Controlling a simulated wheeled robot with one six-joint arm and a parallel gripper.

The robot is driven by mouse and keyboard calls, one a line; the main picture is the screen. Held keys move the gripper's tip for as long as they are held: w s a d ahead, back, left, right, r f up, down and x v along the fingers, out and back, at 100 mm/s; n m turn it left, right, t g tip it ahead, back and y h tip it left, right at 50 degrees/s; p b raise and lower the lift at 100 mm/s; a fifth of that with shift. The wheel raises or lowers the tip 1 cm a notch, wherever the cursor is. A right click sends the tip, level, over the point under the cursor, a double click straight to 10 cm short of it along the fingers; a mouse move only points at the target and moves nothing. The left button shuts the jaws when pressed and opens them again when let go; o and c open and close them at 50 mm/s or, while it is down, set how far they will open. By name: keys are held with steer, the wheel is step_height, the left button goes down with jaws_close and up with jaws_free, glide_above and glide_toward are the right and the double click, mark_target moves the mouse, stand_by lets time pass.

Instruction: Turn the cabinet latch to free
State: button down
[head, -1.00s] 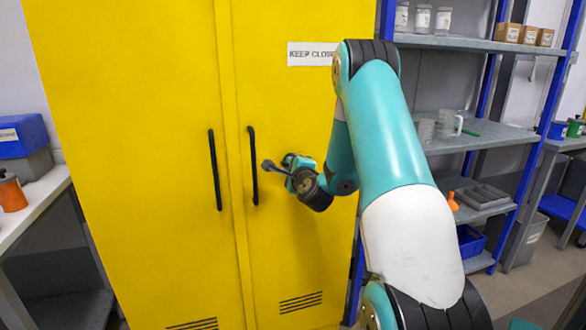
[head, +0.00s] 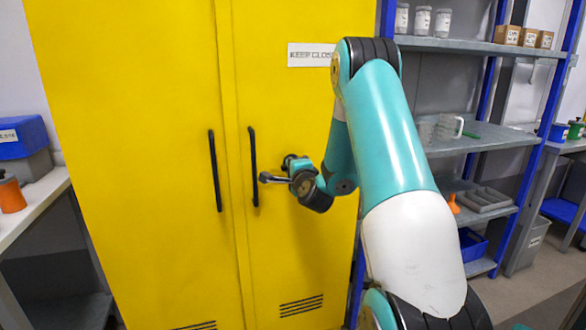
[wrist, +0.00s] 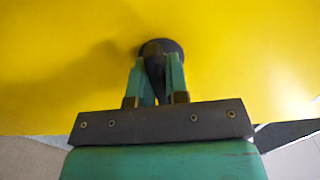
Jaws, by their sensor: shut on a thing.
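The cabinet latch (wrist: 153,58) shows in the wrist view as a dark lever standing out from a round dark disc on the yellow door. My gripper (wrist: 156,78) is shut on the lever, with a green finger on each side of it. In the head view the latch (head: 289,160) is a small dark shape on the right door, right of the long black handle. My gripper (head: 293,171) is right against it and hides most of it. The lever's exact angle cannot be told.
The yellow cabinet (head: 120,120) has two closed doors with black bar handles (head: 253,165) and a sign (head: 310,54). A blue-framed shelf (head: 480,145) with jars and trays stands close on the right. A bench (head: 35,200) is at the left.

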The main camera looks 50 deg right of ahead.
steer(key=c, duration=1.1)
jaws_free()
steer(key=shift+s+a+f+b, duration=0.15)
steer(key=shift+s+b, duration=0.1)
steer(key=shift+b, duration=0.15)
steer(key=b+v, duration=1.6)
steer(key=b, duration=0.4)
steer(key=shift+s+a, duration=0.2)
steer(key=shift+s, duration=0.2)
